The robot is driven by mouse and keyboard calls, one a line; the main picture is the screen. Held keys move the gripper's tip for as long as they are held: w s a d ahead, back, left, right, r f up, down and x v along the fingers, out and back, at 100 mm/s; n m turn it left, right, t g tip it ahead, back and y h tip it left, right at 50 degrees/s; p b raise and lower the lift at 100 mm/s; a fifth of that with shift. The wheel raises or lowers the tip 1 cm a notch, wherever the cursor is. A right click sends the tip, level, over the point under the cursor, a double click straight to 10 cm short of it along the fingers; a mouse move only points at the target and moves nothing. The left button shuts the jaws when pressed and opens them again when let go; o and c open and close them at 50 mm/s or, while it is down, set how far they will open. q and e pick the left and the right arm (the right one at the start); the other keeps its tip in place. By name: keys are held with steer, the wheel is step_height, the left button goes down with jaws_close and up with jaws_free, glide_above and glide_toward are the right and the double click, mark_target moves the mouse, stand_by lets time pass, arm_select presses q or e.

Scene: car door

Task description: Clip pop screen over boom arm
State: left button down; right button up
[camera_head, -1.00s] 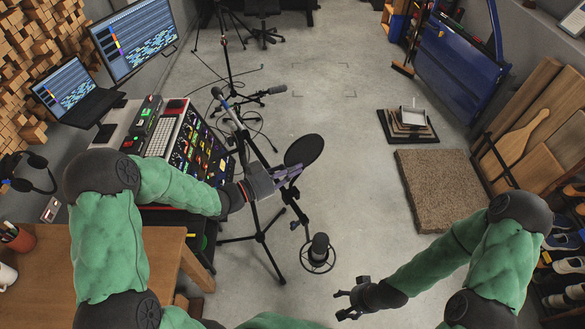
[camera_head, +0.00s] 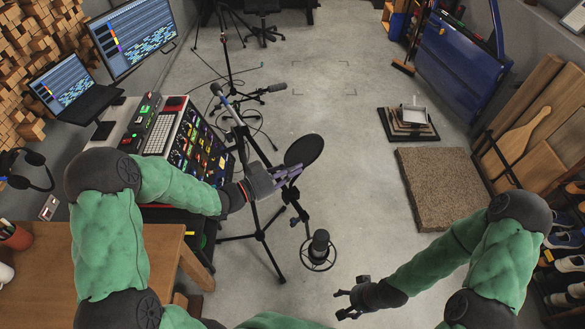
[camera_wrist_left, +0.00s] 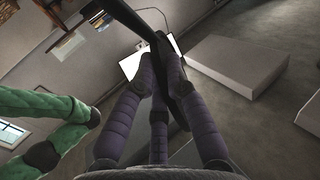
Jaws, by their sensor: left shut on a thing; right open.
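The pop screen (camera_head: 304,150) is a round black disc. My left gripper (camera_head: 291,174) is shut on its lower edge and holds it up beside the boom arm. In the left wrist view my left fingers (camera_wrist_left: 160,82) close around a dark piece of the pop screen (camera_wrist_left: 178,88). The boom arm (camera_head: 252,143) slopes down on a black tripod stand, passing close by my left gripper; I cannot tell whether the screen touches it. A microphone (camera_head: 319,243) in a ring mount hangs at its lower end. My right gripper (camera_head: 350,299) is open and empty, below and right of the microphone.
A mixing desk (camera_head: 190,150) stands left of the stand, with a wooden table (camera_head: 110,255) in front. A brown foam block (camera_head: 440,188) lies on the right. Tripod legs (camera_head: 262,240) spread over the floor.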

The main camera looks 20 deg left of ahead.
arm_select(q)
steer(key=shift+f+b, duration=0.3)
steer(key=shift+f, duration=0.1)
steer(key=c, duration=1.2)
jaws_free()
steer(key=shift+s+a, duration=0.1)
steer(key=v, duration=1.1)
steer(key=shift+s+a, duration=0.2)
steer(key=shift+s, duration=0.1)
steer(key=shift+r, duration=0.1)
